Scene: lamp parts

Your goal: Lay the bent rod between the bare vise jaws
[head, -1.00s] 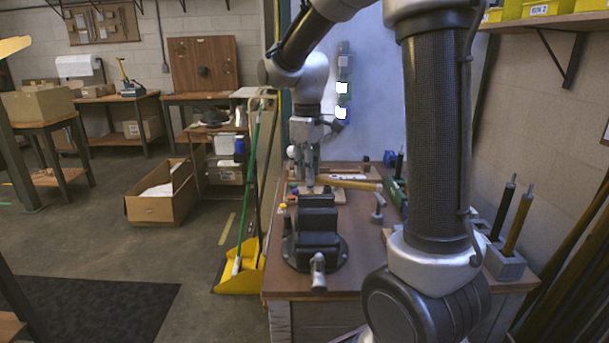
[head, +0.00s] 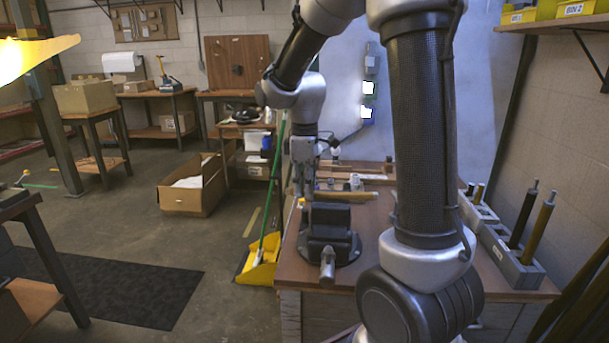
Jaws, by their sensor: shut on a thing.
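The dark vise (head: 332,238) stands on the near left part of the brown bench, its handle toward me. My gripper (head: 304,192) points down just behind and left of the vise's top, in the head view. It is shut on the brass-coloured rod (head: 345,196), which sticks out to the right, roughly level, behind the vise's top. The rod's bend is not clear, and my own arm stands close to its right end. The gap between the vise jaws is too small to make out here.
The bench (head: 372,232) holds small parts behind the vise. Grey blocks with upright dark and brass rods (head: 512,258) stand on the right. A yellow dustpan (head: 258,265) and green broom stand at the bench's left side. A cardboard box (head: 190,190) lies on the floor.

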